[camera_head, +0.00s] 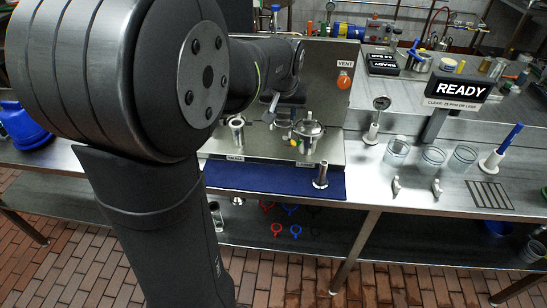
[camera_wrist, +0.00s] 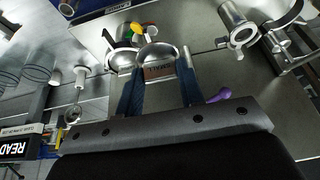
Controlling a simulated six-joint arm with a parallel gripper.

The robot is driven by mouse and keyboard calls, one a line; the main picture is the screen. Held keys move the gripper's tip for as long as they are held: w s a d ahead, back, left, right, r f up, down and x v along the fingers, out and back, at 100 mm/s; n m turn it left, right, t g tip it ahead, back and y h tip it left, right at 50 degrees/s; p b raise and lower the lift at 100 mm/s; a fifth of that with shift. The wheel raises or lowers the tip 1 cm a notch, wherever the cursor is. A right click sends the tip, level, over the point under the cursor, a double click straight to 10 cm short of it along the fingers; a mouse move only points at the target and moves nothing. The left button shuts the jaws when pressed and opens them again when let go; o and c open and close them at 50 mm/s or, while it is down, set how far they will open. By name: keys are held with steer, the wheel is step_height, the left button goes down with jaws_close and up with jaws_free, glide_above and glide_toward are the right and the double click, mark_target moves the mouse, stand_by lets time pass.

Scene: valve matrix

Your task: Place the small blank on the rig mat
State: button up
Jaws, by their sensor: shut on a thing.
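My gripper (camera_wrist: 160,70) has its two blue fingers closed on a shiny round metal piece, which I take to be the small blank (camera_wrist: 157,53). A plate lettered "SMALL" (camera_wrist: 160,73) shows behind it, between the fingers. In the head view, a small grey piece (camera_head: 270,112) hangs at the end of my arm, above the steel bench. My arm hides part of that area. The blue rig mat (camera_head: 270,181) lies along the bench's front edge, in front of the piece and below it. Its corner also shows at the top of the wrist view (camera_wrist: 85,8).
A metal spool (camera_head: 320,176) stands upright at the mat's right end. Behind the mat stand a short pipe fitting (camera_head: 237,132) and a lidded metal vessel (camera_head: 308,131) with coloured knobs. Clear cups (camera_head: 433,157) and a READY sign (camera_head: 456,90) stand right. The mat's middle looks clear.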

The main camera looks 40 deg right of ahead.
steer(key=s+a+f, duration=0.1)
steer(key=s+f, duration=0.3)
steer(key=s, duration=0.3)
steer(key=s+a+f, duration=0.1)
steer(key=s+f, duration=0.3)
steer(key=s, duration=0.3)
steer(key=w+f, duration=0.2)
steer(key=w, duration=0.1)
steer(key=w+a+f, duration=0.1)
steer(key=w+f, duration=0.1)
steer(key=w, duration=0.2)
steer(key=w+f, duration=0.3)
steer(key=w, duration=0.1)
steer(key=shift+w+a, duration=0.2)
steer(key=shift+w, duration=0.05)
steer(key=shift+f, duration=1.95)
steer(key=o, duration=0.6)
steer(key=shift+f, duration=0.15)
steer(key=o, duration=0.4)
steer(key=v, duration=1.2)
